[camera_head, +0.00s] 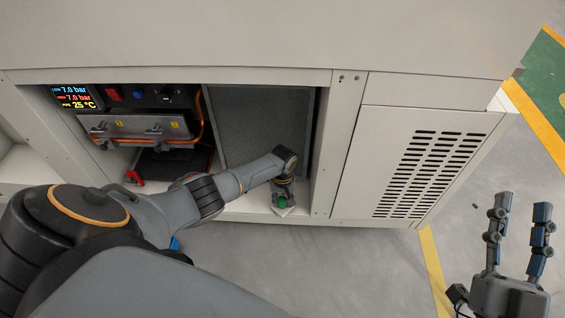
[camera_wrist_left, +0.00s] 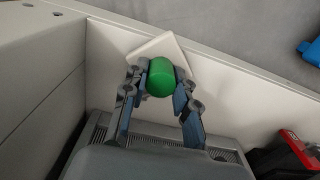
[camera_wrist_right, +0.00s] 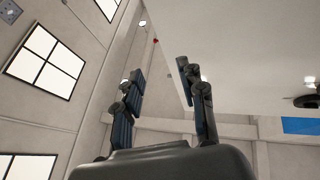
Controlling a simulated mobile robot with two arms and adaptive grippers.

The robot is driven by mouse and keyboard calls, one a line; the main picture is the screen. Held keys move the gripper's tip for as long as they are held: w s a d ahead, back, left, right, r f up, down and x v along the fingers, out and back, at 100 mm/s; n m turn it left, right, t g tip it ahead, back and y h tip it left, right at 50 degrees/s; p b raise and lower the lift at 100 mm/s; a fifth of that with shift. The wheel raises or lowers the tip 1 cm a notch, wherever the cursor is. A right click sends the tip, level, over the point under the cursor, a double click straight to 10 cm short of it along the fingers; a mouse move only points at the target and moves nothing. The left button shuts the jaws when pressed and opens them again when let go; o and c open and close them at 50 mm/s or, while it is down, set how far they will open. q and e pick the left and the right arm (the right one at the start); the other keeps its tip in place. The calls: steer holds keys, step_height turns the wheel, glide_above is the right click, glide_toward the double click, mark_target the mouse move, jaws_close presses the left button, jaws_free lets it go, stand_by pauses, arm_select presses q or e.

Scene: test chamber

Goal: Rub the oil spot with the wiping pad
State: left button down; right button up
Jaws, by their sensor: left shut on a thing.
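The wiping pad is a white square plate (camera_wrist_left: 172,45) with a round green knob (camera_wrist_left: 160,77). My left gripper (camera_head: 283,193) is shut on the green knob, one finger on each side of it in the left wrist view. The pad is at the cabinet's front floor ledge and looks turned at an angle to its edge. I cannot tell whether it touches the surface. No oil spot shows in any view; the pad, gripper or arm may hide it. My right gripper (camera_head: 522,206) is open and empty, out to the right above the floor.
The cabinet's bay has side walls and a grey mesh panel (camera_head: 263,125) behind my left arm. A display (camera_head: 75,97), a metal-fronted unit (camera_head: 135,128) and an orange hose are on the left. A red part (camera_wrist_left: 298,148) and a blue object (camera_wrist_left: 312,50) lie near the left wrist.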

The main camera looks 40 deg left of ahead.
mark_target(282, 199)
steer(key=shift+f, duration=0.1)
arm_select(q)
steer(key=shift+r+p, duration=0.6)
steer(key=shift+p, duration=0.05)
step_height(282, 199, up, 2)
steer(key=shift+r+p, duration=0.1)
steer(key=shift+p, duration=1)
arm_select(e)
step_height(282, 199, down, 14)
steer(key=d+g+h, duration=0.2)
steer(key=g+h, duration=0.1)
steer(key=g, duration=0.6)
arm_select(q)
steer(key=shift+r, duration=0.1)
steer(key=shift+r+p, duration=0.25)
steer(key=shift+p, duration=0.15)
steer(key=shift+r+p, duration=0.85)
steer(key=shift+p, duration=0.05)
steer(key=shift+r, duration=0.1)
arm_select(e)
steer(key=s+d+f+g+h, duration=0.2)
steer(key=s+d+f+g, duration=0.2)
steer(key=s+f+g, duration=0.3)
steer(key=shift+s+f+m, duration=0.3)
steer(key=shift+s+f, duration=0.4)
steer(key=shift+s, duration=0.95)
